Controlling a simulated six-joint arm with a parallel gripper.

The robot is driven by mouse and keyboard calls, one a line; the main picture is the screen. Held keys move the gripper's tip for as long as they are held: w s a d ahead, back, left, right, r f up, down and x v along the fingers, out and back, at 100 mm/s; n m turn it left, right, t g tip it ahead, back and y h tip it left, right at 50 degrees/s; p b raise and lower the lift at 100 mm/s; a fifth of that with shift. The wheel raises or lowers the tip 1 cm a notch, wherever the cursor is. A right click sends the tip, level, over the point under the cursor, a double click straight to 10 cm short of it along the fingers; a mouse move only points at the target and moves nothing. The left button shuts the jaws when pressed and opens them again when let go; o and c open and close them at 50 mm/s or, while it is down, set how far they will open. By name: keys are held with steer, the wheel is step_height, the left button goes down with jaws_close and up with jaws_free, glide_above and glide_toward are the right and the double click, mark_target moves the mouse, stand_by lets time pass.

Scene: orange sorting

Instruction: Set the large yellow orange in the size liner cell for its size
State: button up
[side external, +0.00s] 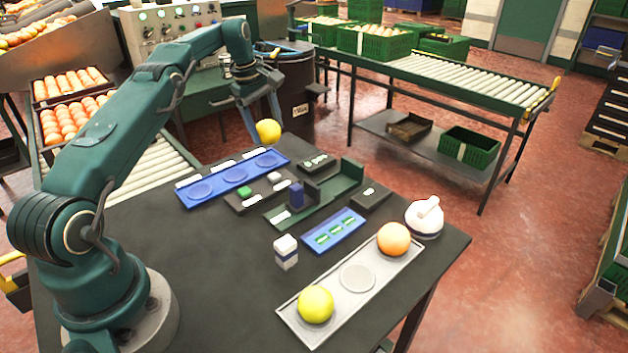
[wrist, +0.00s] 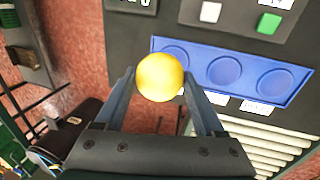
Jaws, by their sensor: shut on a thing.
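My gripper (wrist: 163,82) is shut on a yellow orange (wrist: 160,77), which sits between the two fingertips. In the side external view the held orange (side external: 268,131) shows just beyond or above the far right end of the blue size liner (side external: 219,181). The liner has three round cells in a row, all empty. In the wrist view the orange partly covers the left end of the liner (wrist: 298,94) and overlaps the edge of its left cell. The exact height of the orange over the liner is hard to tell.
A white tray (side external: 336,303) at the front holds a yellow-green fruit (side external: 316,304) and an orange fruit (side external: 394,239), with its middle cell empty. Small dark trays, a green stand (side external: 340,180), a blue card tray (side external: 333,231) and a white pot (side external: 424,218) stand around.

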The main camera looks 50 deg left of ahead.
mark_target(264, 142)
steer(key=shift+s+a+f, duration=0.15)
steer(key=shift+f, duration=0.25)
steer(key=shift+s+a+f, duration=0.15)
steer(key=shift+f, duration=0.25)
steer(key=shift+s+x, duration=0.15)
steer(key=shift+x, duration=0.5)
steer(key=shift+s+x, duration=0.15)
steer(key=shift+x, duration=0.5)
steer(key=shift+f, duration=0.7)
steer(key=o, duration=1.4)
